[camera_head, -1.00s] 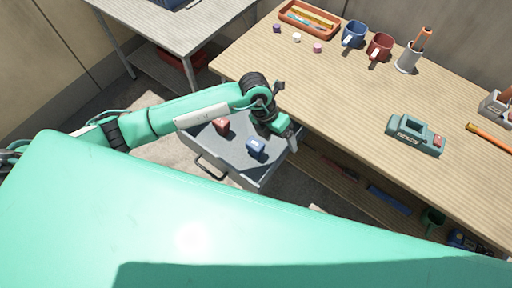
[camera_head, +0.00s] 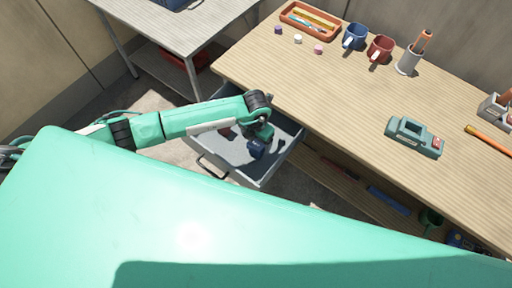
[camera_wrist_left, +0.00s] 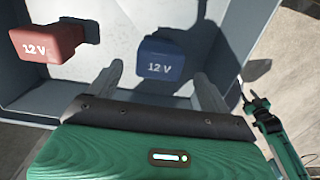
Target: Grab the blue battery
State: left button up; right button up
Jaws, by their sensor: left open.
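The blue battery (camera_head: 257,150), marked 12 V, sits in the open grey drawer (camera_head: 207,163). In the left wrist view the blue battery (camera_wrist_left: 161,58) is just ahead of and between the fingers. My left gripper (camera_wrist_left: 158,80) is open and empty, pointing down into the drawer. In the head view my left gripper (camera_head: 262,137) hangs over the battery and its fingers are mostly hidden. A red battery (camera_wrist_left: 48,43), also marked 12 V, is to the left; the left arm partly covers it in the head view.
The drawer walls close in around the gripper. The wooden workbench (camera_head: 340,105) is on the right, with a green charger-like device (camera_head: 413,137), mugs and a pencil tray. A green and black arm part (camera_wrist_left: 272,125) shows at the right of the left wrist view.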

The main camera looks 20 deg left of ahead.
aim_at(256, 144)
pick_arm(q)
jog(key=shift+f+p, duration=0.55)
jog(key=shift+f, duration=1.8)
jog(key=shift+c, duration=0.4)
jog(key=c, duration=1.1)
jog(key=shift+c, duration=0.2)
